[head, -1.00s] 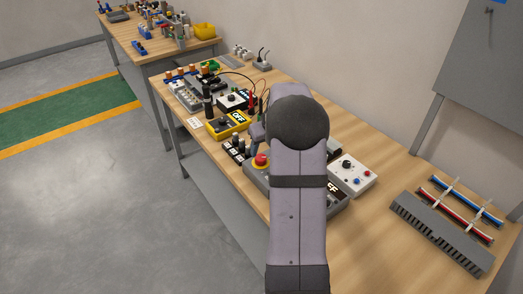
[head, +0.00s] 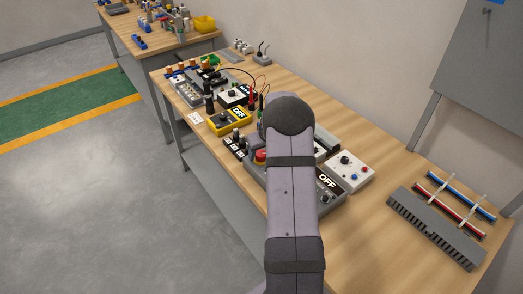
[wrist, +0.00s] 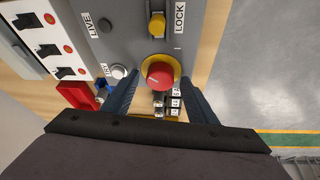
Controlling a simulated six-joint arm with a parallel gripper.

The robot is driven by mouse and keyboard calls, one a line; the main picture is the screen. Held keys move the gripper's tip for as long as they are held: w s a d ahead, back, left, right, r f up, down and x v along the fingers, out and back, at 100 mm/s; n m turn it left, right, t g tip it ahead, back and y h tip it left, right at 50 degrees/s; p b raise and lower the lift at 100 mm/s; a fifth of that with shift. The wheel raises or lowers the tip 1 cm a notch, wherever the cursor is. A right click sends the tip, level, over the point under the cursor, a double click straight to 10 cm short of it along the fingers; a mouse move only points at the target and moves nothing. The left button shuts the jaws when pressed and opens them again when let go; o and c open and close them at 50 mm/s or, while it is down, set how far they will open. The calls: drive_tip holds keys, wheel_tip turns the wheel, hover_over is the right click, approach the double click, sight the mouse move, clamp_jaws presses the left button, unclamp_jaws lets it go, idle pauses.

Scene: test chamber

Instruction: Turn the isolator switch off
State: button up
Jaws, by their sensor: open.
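A red round knob with a small pale mark sits on a yellow ring (wrist: 176,66) on a grey panel. The knob (wrist: 158,72) is in the middle of the wrist view, and also shows beside my arm in the head view (head: 260,156). I cannot tell for sure whether it is the isolator switch; no label names it. My gripper (wrist: 158,80) is open, its two blue-grey fingers on either side of the knob in the picture. Contact and height are unclear. My arm hides the gripper and much of the panel in the head view. A black "OFF" label (head: 327,182) shows on the panel.
A yellow box (head: 229,122) also labelled "OFF" stands left of the panel. A white box (head: 349,170) stands right. A yellow lock knob (wrist: 157,25) and a red part (wrist: 77,95) lie near the fingers. Bench space (head: 365,215) is clear at right.

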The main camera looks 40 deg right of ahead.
drive_tip(key=shift+c, duration=0.7)
drive_tip(key=c, duration=0.9)
drive_tip(key=shift+f, duration=0.1)
drive_tip(key=shift+c, duration=0.2)
drive_tip(key=shift+w+f+b, duration=0.1)
drive_tip(key=shift+b, duration=0.5)
drive_tip(key=shift+d+f+n+b, duration=0.15)
drive_tip(key=shift+n+b, duration=0.45)
drive_tip(key=shift+b, duration=0.45)
drive_tip(key=n+y+b, duration=0.1)
drive_tip(key=n+b, duration=0.1)
drive_tip(key=b, duration=0.1)
drive_tip(key=shift+b, duration=0.35)
drive_tip(key=shift+d+r+n+y+b, duration=0.15)
drive_tip(key=shift+n+y+b, duration=0.4)
drive_tip(key=shift+n, duration=0.5)
drive_tip(key=shift+r+n+y+b, duration=0.15)
drive_tip(key=shift+n+y+b, duration=0.2)
drive_tip(key=shift+n+b, duration=0.55)
drive_tip(key=shift+n, duration=0.25)
